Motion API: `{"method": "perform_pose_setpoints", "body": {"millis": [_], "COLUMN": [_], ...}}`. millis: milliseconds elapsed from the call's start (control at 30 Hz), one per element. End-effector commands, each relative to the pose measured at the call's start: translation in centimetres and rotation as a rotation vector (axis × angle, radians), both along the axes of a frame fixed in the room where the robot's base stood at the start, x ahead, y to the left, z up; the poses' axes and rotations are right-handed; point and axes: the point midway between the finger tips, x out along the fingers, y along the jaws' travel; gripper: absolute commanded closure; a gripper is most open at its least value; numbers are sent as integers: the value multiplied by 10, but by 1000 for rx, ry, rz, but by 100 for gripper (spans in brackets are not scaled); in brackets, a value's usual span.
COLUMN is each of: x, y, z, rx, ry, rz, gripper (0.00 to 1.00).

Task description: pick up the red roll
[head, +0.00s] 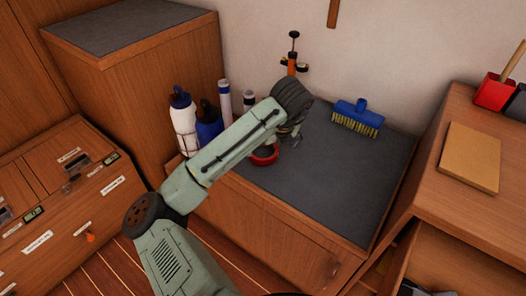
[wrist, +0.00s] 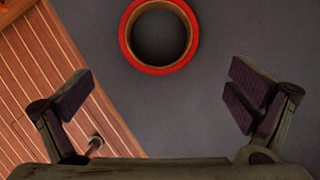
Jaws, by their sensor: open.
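The red roll (wrist: 180,67) is a ring with a red outside and a tan inner wall around an open hole. It lies on the dark grey top of the low wooden cabinet, near the top middle of the wrist view. In the head view the red roll (head: 265,155) is partly hidden behind my arm. My gripper (wrist: 158,95) is open and empty, its two fingers wide apart. In the wrist view the roll lies beyond the fingertips, not between them. In the head view my gripper (head: 292,136) is above the grey top, just right of the roll.
White and blue bottles (head: 184,125) and pale tubes (head: 225,100) stand left of my arm. An orange-and-black tool (head: 292,64) and a blue brush (head: 358,117) are at the back by the wall. The grey top (head: 350,175) is clear at the front right.

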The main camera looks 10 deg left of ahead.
Motion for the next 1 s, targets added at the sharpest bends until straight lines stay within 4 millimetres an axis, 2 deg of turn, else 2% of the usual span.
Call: {"method": "perform_pose_setpoints", "body": {"millis": [400, 700, 1000], "x": [13, 15, 15], "y": [14, 14, 14], "z": [-46, -50, -49], "rx": [-1, -1, -1], "ry": [-1, -3, -3], "rz": [1, 0, 0], "gripper": [0, 1, 21]}}
